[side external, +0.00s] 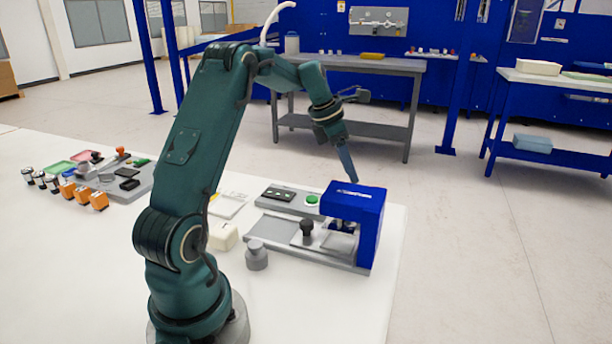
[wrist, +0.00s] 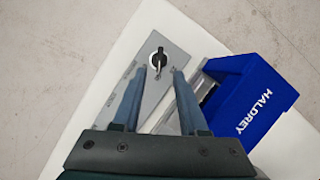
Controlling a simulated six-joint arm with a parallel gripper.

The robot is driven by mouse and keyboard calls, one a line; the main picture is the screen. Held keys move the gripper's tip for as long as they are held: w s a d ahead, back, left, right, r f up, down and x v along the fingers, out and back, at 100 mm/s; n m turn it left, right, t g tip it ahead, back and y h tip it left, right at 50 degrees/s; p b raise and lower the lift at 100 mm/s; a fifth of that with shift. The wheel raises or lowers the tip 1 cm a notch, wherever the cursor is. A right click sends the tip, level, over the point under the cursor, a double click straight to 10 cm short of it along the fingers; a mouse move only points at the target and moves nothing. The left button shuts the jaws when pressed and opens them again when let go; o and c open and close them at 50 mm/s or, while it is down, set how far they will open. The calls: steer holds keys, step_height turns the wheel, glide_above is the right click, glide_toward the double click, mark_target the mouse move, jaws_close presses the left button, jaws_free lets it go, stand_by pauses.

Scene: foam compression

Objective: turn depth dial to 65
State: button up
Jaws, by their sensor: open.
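The depth dial (wrist: 158,59) shows in the wrist view as a dark round knob with a pale pointer bar, on a grey plate (wrist: 157,100) with small unreadable markings. My gripper (wrist: 159,71) is open and empty, its two fingers apart and aimed at the dial, with the tips just short of it in the picture. I cannot tell the height of the tips above it. In the side view my gripper (side external: 352,178) points down at the far side of the blue press (side external: 366,212), which hides the dial there.
The blue press housing (wrist: 250,95) stands close on the right of the fingers in the wrist view. In the side view, a black knob (side external: 307,227), a grey weight (side external: 257,256) and a green button (side external: 312,199) are near. The white table's edge (side external: 398,255) is close.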

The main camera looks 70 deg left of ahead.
steer(key=x, duration=0.4)
steer(key=s+x, duration=0.1)
steer(key=x, duration=0.2)
steer(key=shift+a+f, duration=0.1)
steer(key=shift+f, duration=0.1)
steer(key=shift+w+f, duration=0.2)
steer(key=shift+f, duration=0.35)
jaws_close()
